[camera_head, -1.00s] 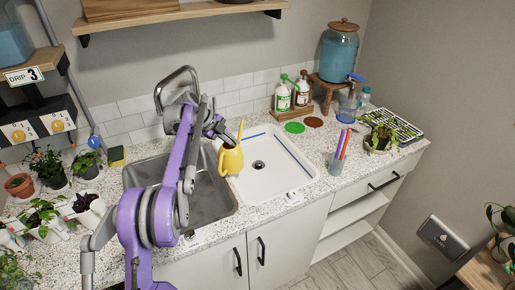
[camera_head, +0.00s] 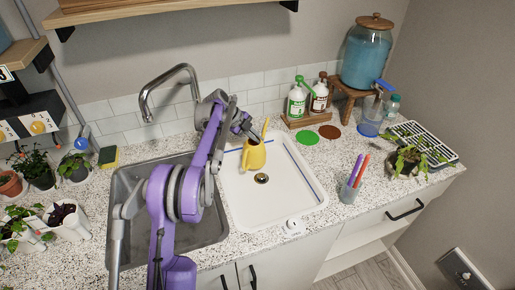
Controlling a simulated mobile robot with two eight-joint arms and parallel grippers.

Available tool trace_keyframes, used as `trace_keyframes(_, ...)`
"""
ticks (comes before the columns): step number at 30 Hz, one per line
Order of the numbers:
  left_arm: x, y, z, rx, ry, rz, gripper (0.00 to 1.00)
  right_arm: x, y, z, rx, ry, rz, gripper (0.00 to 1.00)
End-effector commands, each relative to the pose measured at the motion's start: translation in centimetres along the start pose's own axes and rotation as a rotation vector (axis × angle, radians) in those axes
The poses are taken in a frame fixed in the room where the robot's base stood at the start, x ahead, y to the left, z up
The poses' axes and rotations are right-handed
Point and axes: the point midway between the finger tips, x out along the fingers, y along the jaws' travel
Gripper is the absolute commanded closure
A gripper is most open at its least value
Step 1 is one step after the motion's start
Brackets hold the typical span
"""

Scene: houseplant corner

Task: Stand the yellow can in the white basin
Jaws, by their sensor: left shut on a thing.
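The yellow can (camera_head: 254,157) is at the upper left part of the white basin (camera_head: 285,197), seen over the basin's floor near its back wall. It looks roughly upright, with its spout pointing up. I cannot tell whether its base touches the basin floor. My left gripper (camera_head: 250,136) is shut on the can at its upper left side; the fingertips are partly hidden. My right gripper is not in view.
A grey metal sink (camera_head: 205,232) with a tall faucet (camera_head: 168,84) lies left of the basin. A pen cup (camera_head: 349,190) stands at the basin's right. Soap bottles (camera_head: 297,99) and a green disc (camera_head: 308,138) are behind it. Potted plants (camera_head: 75,168) stand at left.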

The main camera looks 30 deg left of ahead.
Motion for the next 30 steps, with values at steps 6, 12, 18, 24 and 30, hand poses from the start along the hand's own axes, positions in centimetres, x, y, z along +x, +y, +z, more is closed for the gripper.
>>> trace_keyframes(6, 1.9, 1.1, 0.8, 0.000, 0.000, 0.000, 1.00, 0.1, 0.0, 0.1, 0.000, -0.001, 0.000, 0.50)
trace_keyframes(12, 3.1, 1.9, 1.3, 0.000, 0.000, -0.001, 1.00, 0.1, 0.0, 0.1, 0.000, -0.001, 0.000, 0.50)
trace_keyframes(18, 3.2, 1.9, 1.3, 0.000, 0.000, 0.000, 1.00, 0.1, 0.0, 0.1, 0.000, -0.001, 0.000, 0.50)
trace_keyframes(24, 3.3, 2.0, 1.4, 0.000, 0.000, 0.000, 0.68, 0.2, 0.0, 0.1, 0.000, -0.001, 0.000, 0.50)
trace_keyframes(30, 3.2, 2.0, 1.4, 0.000, 0.000, 0.000, 0.63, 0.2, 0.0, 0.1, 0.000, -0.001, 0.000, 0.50)
